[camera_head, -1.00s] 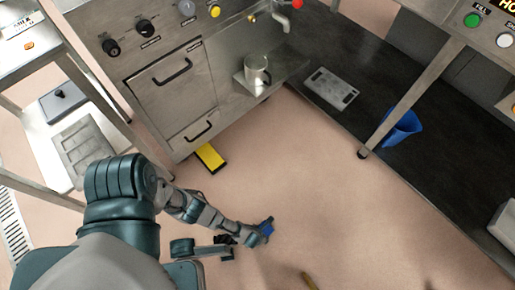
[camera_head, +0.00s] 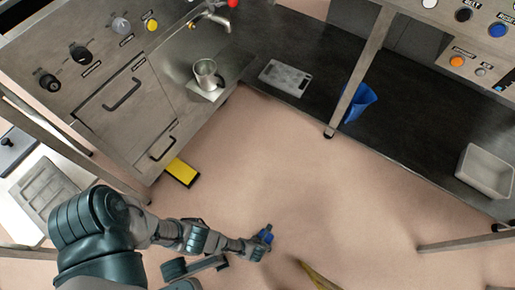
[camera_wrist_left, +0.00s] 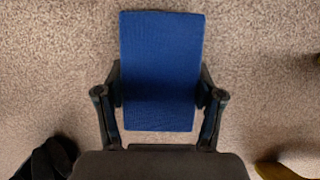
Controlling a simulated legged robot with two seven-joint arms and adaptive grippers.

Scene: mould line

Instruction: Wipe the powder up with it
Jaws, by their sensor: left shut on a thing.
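My left gripper (camera_head: 262,238) is shut on a blue pad (camera_wrist_left: 160,70), holding it by its two sides. In the left wrist view the pad is a flat blue rectangle between the fingers, with speckled beige floor behind it. In the head view the pad is small and blue at the end of my left arm, over the open floor (camera_head: 300,190). I cannot tell whether it touches the floor. I cannot make out any powder clearly in either view. My right gripper is not in view.
A steel cabinet (camera_head: 125,105) with knobs holds a metal mug (camera_head: 206,82). A yellow-and-black block (camera_head: 182,172) lies by its foot. A grey plate (camera_head: 285,77), a blue container (camera_head: 360,103) and a pale bin (camera_head: 486,172) are on the dark surface. A yellowish-brown object (camera_head: 318,278) is near the bottom edge.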

